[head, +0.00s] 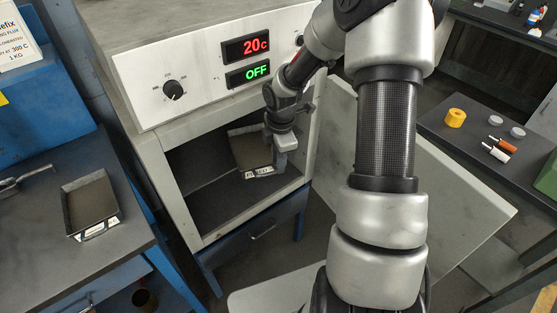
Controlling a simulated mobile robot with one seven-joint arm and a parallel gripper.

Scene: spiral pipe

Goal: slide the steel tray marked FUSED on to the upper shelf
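One steel tray (250,149) with a dark filling is inside the open oven, with a white label on its front too small to read. My gripper (280,162) reaches into the oven opening and is at this tray's front right edge. Its fingers are small and partly hidden, so I cannot tell whether they are shut on the tray. I cannot tell whether the tray rests on the upper shelf or is held above it. A second steel tray (91,205), also filled and labelled, sits on the blue bench at left. Its label is not readable either.
The oven (205,83) shows 20c and OFF, and its door (410,185) stands open to the right. Tongs (25,178) lie on the bench (115,248). A dark side table (470,135) at right holds a yellow roll (455,118) and small items.

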